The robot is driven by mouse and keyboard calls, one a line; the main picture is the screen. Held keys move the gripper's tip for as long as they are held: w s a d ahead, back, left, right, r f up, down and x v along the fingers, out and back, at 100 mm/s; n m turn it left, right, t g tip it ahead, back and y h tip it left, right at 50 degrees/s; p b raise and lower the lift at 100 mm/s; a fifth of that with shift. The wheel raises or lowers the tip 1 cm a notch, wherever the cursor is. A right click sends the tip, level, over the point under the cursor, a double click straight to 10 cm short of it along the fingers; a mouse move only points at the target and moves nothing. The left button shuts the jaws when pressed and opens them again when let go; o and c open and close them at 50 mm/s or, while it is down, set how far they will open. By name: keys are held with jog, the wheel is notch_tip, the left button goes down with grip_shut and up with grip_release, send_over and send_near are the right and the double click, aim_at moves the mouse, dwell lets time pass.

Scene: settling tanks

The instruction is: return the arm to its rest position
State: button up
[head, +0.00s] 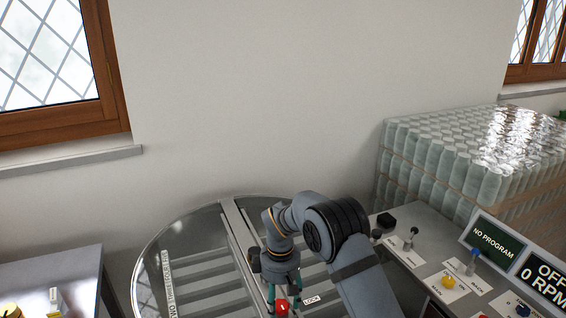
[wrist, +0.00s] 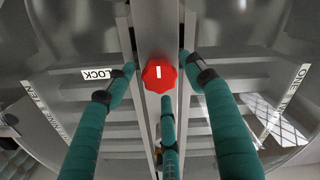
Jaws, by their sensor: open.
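My arm reaches out over the round settling tank (head: 150,262), with my gripper (head: 284,296) pointing down at its middle bar. The gripper's teal fingers are open and spread around a red knob (wrist: 160,76) with a white mark on it. The knob also shows in the head view (head: 282,308) below the fingertips. In the wrist view the fingers stand apart from the knob, with gaps on the left and right; whether the lower finger touches it I cannot tell. A LOCK label (wrist: 98,74) lies left of the knob in the wrist view.
A control panel (head: 432,262) with knobs stands right of the tank, with screens reading "NO PROGRAM" (head: 492,246) and "OFF 0 RPM" (head: 540,275). Stacked glass jars (head: 445,165) stand behind it. A grey table (head: 50,272) is at the left. Open space lies above the tank before the wall.

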jog(key=shift+r+n+p, duration=0.25)
jog(key=shift+n+p, duration=0.45)
jog(key=shift+n, duration=0.4)
jog(key=shift+b, duration=0.3)
jog(key=shift+r, duration=0.6)
